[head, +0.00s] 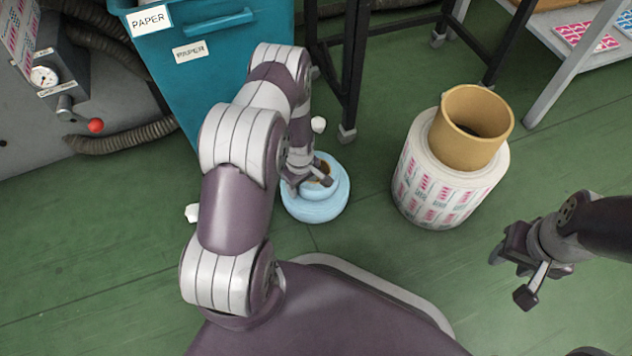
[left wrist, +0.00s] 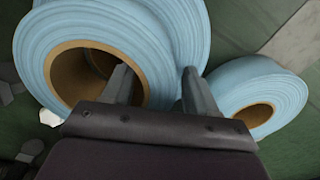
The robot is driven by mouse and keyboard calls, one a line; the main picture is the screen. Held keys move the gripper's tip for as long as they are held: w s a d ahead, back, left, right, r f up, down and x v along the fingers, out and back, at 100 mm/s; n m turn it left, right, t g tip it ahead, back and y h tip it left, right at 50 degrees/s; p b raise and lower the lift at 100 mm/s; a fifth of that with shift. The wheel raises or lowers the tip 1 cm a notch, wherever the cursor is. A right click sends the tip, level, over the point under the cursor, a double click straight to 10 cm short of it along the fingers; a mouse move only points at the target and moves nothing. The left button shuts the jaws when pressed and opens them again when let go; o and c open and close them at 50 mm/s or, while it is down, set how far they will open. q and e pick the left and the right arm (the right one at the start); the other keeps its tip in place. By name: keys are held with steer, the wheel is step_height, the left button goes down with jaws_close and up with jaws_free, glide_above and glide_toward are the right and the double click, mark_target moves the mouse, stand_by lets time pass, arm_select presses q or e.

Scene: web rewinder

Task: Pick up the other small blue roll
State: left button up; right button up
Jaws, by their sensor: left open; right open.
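The left gripper is open. In the left wrist view its fingers (left wrist: 160,88) straddle the wall of the nearer roll, one over the core opening and one outside; contact cannot be told. My right gripper (head: 510,275) is open and empty, above the floor at the right.
A large label-printed roll (head: 440,195) with a cardboard core (head: 475,125) stands to the right of the blue rolls. A blue paper bin (head: 210,75) and a black frame (head: 350,60) stand behind. White scraps (head: 318,124) lie on the green floor.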

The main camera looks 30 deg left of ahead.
arm_select(q)
steer(key=shift+r, duration=0.1)
jaws_close()
steer(key=shift+r+p, duration=0.1)
steer(key=shift+p, duration=0.2)
